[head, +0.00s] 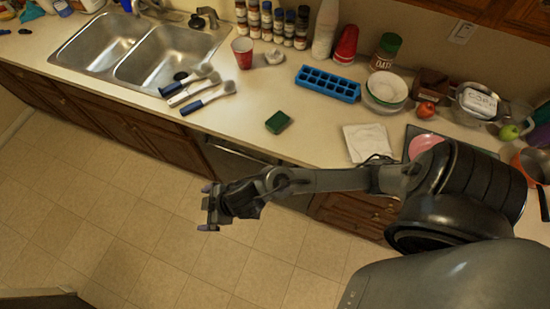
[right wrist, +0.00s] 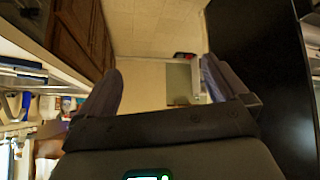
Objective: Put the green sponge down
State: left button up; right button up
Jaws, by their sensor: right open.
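The green sponge (head: 277,122) lies flat on the light counter (head: 310,133), near its front edge, in the middle of the head view. My right gripper (head: 210,207) is out over the floor in front of the counter, apart from the sponge. Its fingers are spread with nothing between them. In the right wrist view the two fingers of my right gripper (right wrist: 162,92) stand wide apart with only floor and distant background between them. The sponge does not show in that view. My left gripper is not seen in either view.
Several brushes (head: 205,90) lie left of the sponge, beside the double sink (head: 150,58). A blue ice tray (head: 328,83) is behind it, and a white cloth (head: 367,142) to its right. A red cup (head: 242,52) stands farther back. Counter around the sponge is clear.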

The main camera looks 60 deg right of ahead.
jog(key=s+d+m+g+h, duration=0.3)
jog(key=s+d, duration=0.8)
jog(key=s, duration=0.4)
jog(key=shift+s+d+f+m+g, duration=0.25)
jog(key=shift+m+g, duration=0.35)
jog(key=shift+m, duration=0.1)
pick_arm(q)
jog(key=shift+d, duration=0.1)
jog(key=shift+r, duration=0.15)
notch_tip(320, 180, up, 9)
jog(key=p, duration=0.9)
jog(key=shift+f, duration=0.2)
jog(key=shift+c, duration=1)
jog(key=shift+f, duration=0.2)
pick_arm(e)
notch_tip(320, 180, up, 9)
jog(key=shift+f, duration=0.2)
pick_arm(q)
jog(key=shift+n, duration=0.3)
